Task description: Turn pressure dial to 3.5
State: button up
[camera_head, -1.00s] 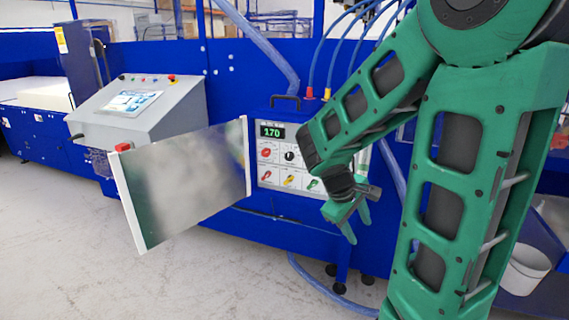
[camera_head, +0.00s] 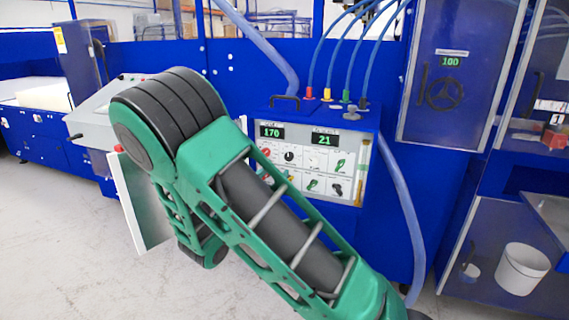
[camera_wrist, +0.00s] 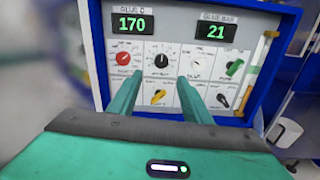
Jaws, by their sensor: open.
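The control panel (camera_head: 345,150) is on a blue box; its displays read 170 (camera_wrist: 132,25) and 21 (camera_wrist: 216,31). In the wrist view a round black dial (camera_wrist: 162,61) with a printed scale sits at the panel's top middle, to the right of a red knob (camera_wrist: 123,58). The dial also shows in the head view (camera_head: 289,155). Its label and exact setting are too small to read. My gripper (camera_wrist: 160,78) is open and empty, its two green fingers pointing at the panel, with the black dial appearing between and just above their tips. Contact cannot be told. My arm hides the gripper in the head view.
A yellow lever (camera_wrist: 158,97), a green lever (camera_wrist: 234,68) and a black lever (camera_wrist: 224,98) sit near the dial. An open metal door (camera_head: 140,205) stands left of the panel, partly behind my arm. Hoses (camera_head: 345,60) rise above the box. A white bucket (camera_head: 522,268) is at right.

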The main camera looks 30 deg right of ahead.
aim_at(287, 158)
jog(key=x, duration=1)
jog(key=shift+w+d, duration=0.2)
jog(key=c, duration=1.1)
